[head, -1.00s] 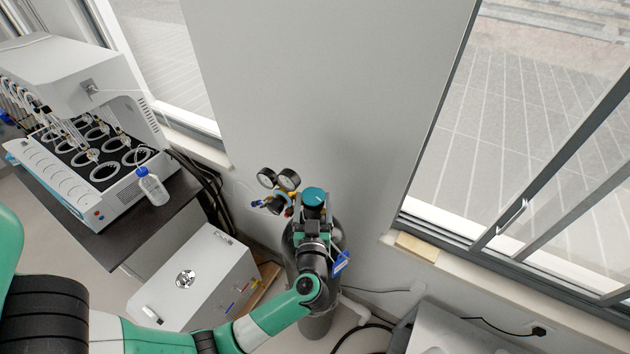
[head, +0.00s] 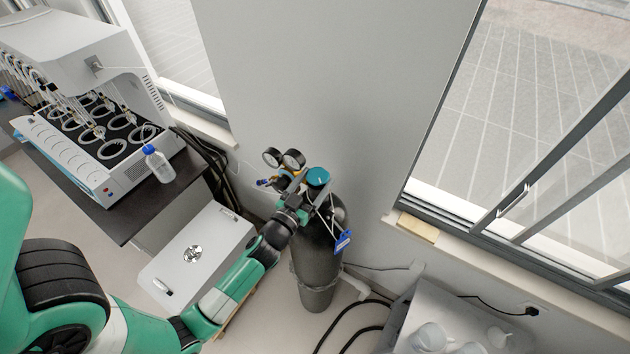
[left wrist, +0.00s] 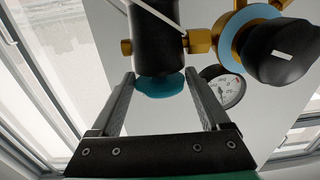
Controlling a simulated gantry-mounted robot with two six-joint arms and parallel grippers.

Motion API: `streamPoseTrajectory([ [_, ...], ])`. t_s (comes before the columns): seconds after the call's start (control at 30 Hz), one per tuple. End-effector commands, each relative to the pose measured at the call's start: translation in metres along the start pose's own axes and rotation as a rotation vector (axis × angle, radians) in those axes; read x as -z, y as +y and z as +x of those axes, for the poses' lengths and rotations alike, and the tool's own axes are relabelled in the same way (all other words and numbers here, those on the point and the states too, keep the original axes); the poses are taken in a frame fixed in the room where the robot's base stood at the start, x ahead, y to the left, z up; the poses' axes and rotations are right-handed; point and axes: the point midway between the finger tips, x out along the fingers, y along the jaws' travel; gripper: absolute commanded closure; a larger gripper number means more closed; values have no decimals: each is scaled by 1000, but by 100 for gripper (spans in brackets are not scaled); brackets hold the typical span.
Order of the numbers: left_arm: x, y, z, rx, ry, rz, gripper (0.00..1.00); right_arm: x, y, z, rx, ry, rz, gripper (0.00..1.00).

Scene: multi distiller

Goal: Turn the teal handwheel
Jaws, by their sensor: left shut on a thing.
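The teal handwheel (head: 318,177) tops the dark gas cylinder (head: 318,255) by the wall. In the left wrist view the handwheel (left wrist: 160,86) lies between my two finger pads, below a black valve body (left wrist: 155,35). My left gripper (head: 306,196) reaches in from the lower left and is shut on the handwheel. It also shows in the left wrist view (left wrist: 160,76), one finger on each side of the wheel. The exact contact is hard to see. My right gripper is not in view.
Two pressure gauges (head: 283,158) and brass fittings sit close left of the handwheel. A blue tag (head: 343,240) hangs on the cylinder. A white box (head: 198,258) stands left, below my arm. A blue-capped bottle (head: 158,165) stands on the dark bench. The wall behind is bare.

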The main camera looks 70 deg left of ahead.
Motion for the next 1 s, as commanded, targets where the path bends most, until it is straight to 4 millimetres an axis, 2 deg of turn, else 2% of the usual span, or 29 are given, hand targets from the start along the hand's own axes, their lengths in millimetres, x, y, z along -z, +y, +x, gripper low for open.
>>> streamPoseTrajectory([
  [0.5,-2,0,0,-8,-5,4,76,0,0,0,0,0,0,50],
  [0.53,-2,0,0,-8,-5,4,15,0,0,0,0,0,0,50],
  [0.6,-2,0,0,-8,-4,3,2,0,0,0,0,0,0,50],
  [0.63,-2,0,0,-8,-4,3,0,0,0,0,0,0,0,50],
  [1.0,0,0,0,-7,-2,2,0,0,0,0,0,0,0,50],
])
